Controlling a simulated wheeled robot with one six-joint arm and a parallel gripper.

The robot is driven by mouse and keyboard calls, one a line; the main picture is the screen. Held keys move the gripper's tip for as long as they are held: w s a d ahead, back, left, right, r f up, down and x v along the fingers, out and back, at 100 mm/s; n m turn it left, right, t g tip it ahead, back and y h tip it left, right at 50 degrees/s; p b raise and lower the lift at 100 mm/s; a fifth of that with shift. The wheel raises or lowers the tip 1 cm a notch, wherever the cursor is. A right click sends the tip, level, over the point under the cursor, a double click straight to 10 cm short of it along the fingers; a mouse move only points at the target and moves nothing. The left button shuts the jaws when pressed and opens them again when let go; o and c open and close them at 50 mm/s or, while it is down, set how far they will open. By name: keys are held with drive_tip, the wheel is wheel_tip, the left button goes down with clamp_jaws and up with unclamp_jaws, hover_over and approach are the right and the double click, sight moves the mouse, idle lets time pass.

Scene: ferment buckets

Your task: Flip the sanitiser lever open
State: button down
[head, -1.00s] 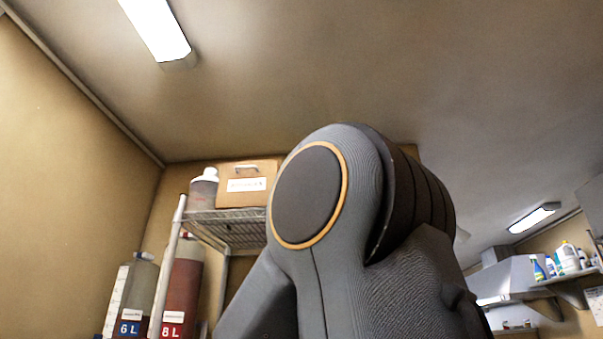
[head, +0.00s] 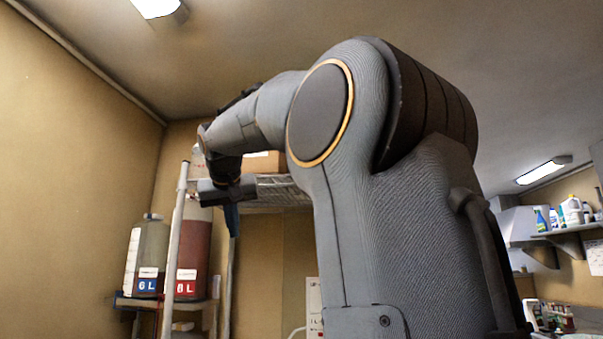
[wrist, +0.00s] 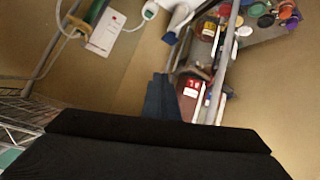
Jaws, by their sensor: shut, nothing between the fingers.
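I cannot make out the sanitiser lever for certain in either view. My gripper (head: 231,221) hangs from the raised arm, its blue fingers pointing down in front of the wire shelf. In the wrist view the fingers (wrist: 162,100) are shut together and empty. Past the fingertips stands a container with a red label (wrist: 193,88). A white fitting (wrist: 179,18) shows beyond the fingers near the top edge; whether it belongs to the sanitiser is unclear.
A 6 L container (head: 147,258) and an 8 L container (head: 187,255) stand on a low shelf at left. The wire shelf (head: 283,189) is behind my arm. A white notice (wrist: 107,32) hangs on the wall. Bottles (head: 572,212) stand on a shelf at right.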

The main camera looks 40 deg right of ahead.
drive_tip(key=s+d+r+m+h+p, duration=0.1)
drive_tip(key=s+r, duration=0.4)
drive_tip(key=r, duration=0.5)
drive_tip(key=s+d+r+m+t+h+p, duration=0.1)
drive_tip(key=s+d+r+m+h, duration=0.1)
drive_tip(key=s+r, duration=0.4)
drive_tip(key=s+d+r+m+h+p, duration=0.1)
drive_tip(key=s+r, duration=0.4)
drive_tip(key=r, duration=1)
drive_tip(key=shift+s+d+r+m+h, duration=0.2)
drive_tip(key=shift+d+r+m+h, duration=0.3)
drive_tip(key=shift+d+m, duration=0.55)
drive_tip(key=shift+d+f, duration=0.1)
drive_tip(key=shift+d, duration=0.05)
drive_tip(key=w+d+f+p, duration=0.3)
drive_tip(key=w+d+f, duration=0.3)
drive_tip(key=d, duration=0.1)
drive_tip(key=shift+w+d+f+t, duration=0.15)
drive_tip(key=shift+w+f+t, duration=0.05)
drive_tip(key=shift+f+t, duration=0.1)
